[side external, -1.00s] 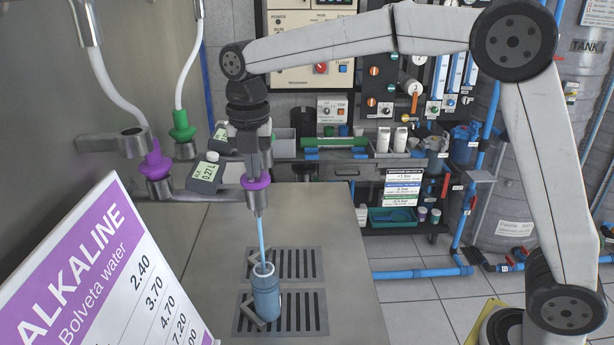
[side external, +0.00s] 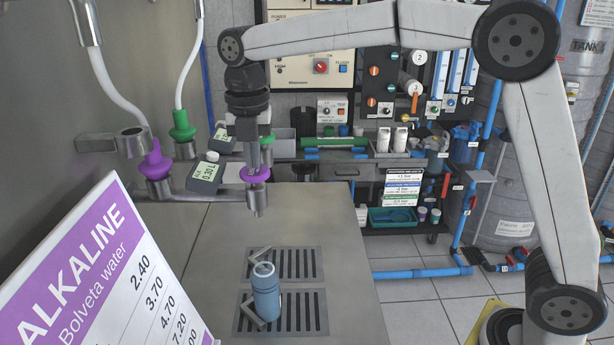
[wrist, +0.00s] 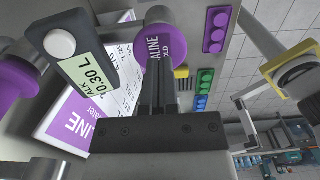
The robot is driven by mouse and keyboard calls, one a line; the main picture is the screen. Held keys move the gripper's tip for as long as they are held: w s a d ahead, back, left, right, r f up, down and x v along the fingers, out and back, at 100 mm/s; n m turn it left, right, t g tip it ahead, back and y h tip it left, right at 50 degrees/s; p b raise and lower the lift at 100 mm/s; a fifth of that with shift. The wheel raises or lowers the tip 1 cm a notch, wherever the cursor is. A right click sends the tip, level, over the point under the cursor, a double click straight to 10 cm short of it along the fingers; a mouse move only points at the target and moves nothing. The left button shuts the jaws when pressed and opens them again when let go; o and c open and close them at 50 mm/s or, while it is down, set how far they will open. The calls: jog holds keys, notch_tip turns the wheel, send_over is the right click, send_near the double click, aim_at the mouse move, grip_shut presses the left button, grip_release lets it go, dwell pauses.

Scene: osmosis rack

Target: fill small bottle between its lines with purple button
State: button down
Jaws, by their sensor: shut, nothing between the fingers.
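The small bottle (side external: 266,293), translucent blue, stands upright on the drain grates below the spout (side external: 257,199). Water shows in it, but its fill lines are too small to read. No stream falls from the spout now. The purple button (side external: 256,174) sits on top of the spout; it also shows in the wrist view (wrist: 160,45). My gripper (side external: 254,166) is shut and empty, its fingertips at or just above the purple button; I cannot tell if they touch. The meter (side external: 204,174) beside it reads 0.30 L, also in the wrist view (wrist: 84,66).
A white and purple "ALKALINE" price sign (side external: 105,280) stands at the front left. Another purple dispenser (side external: 155,160) and a green one (side external: 182,127) are to the left. The steel counter (side external: 345,300) right of the bottle is clear.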

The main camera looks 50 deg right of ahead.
notch_tip(320, 180, up, 12)
dwell(0.6)
jog(key=shift+a, duration=0.1)
jog(key=shift+f, duration=0.15)
dwell(0.7)
jog(key=m, duration=0.7)
send_over(253, 171)
jog(key=d, duration=0.4)
notch_tip(253, 171, down, 9)
jog(key=s+d+f+m+t, duration=0.1)
jog(key=s+d+f+m, duration=0.25)
jog(key=f+m, duration=0.4)
jog(key=s+d+f+m+t, duration=0.1)
jog(key=s+d+f+m, duration=0.3)
jog(key=s+f+m, duration=0.8)
jog(key=s+f, duration=0.3)
jog(key=shift+d+t, duration=0.15)
jog(key=shift+t, duration=0.15)
jog(key=shift+s+f+m, duration=0.1)
jog(key=shift+m, duration=0.15)
